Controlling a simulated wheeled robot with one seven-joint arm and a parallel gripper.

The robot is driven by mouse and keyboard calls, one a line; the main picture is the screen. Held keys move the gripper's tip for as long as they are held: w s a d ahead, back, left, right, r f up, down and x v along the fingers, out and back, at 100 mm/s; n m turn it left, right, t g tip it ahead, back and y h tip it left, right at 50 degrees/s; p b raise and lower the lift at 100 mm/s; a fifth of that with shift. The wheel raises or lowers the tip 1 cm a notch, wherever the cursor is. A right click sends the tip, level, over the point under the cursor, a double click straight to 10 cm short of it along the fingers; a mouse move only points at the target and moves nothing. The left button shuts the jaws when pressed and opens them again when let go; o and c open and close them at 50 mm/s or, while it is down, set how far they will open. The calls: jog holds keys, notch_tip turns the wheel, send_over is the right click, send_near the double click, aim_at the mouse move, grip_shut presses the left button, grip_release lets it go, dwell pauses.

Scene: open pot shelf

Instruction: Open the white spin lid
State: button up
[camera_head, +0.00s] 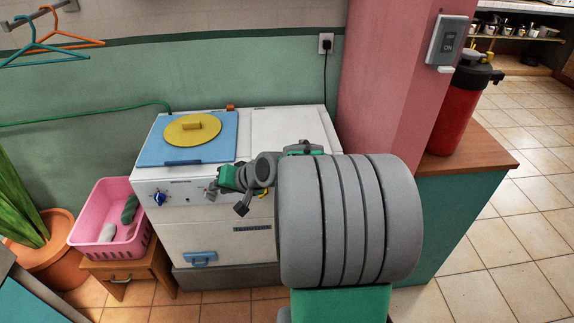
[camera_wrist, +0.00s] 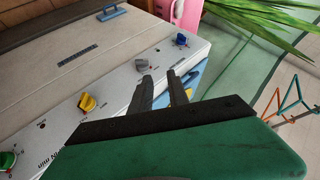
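The white spin lid (camera_head: 285,122) is the pale right part of the top of the white washing machine (camera_head: 251,243). It lies flat and looks shut, with its front right part behind my arm. My gripper (camera_head: 211,190) is in front of the machine's control panel, to the left of the spin lid and lower than it. In the wrist view my gripper's two dark fingers (camera_wrist: 158,76) stand apart with nothing between them, close to the panel with its grey knob (camera_wrist: 141,65). I cannot make out the spin lid in the wrist view.
A blue lid (camera_head: 160,151) with a yellow disc (camera_head: 192,129) covers the machine's left side. A pink basket (camera_head: 99,239) sits on a small wooden stool at the left. A pink pillar (camera_head: 385,80) and a counter with a red extinguisher (camera_head: 455,115) stand at the right.

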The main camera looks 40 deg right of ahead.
jog(key=w+d+f+m+t+b, duration=0.25)
jog(key=d+f+m, duration=0.25)
jog(key=d, duration=0.4)
jog(key=s+d+m+t+h+b, duration=0.1)
jog(key=s+d+m+t+h, duration=0.15)
jog(key=d, duration=0.25)
jog(key=s+d+r+m+t+h+b, duration=0.1)
jog(key=s+d+m+h, duration=0.15)
jog(key=d, duration=0.35)
jog(key=s+d+m+t+h+b, duration=0.1)
jog(key=d+m+t+h, duration=0.1)
jog(key=d+m, duration=0.25)
jog(key=shift+n, duration=0.45)
jog(key=x, duration=0.7)
jog(key=shift+w+d+r, duration=0.15)
jog(key=shift+d+r, duration=0.1)
jog(key=shift+d, duration=0.15)
grip_shut()
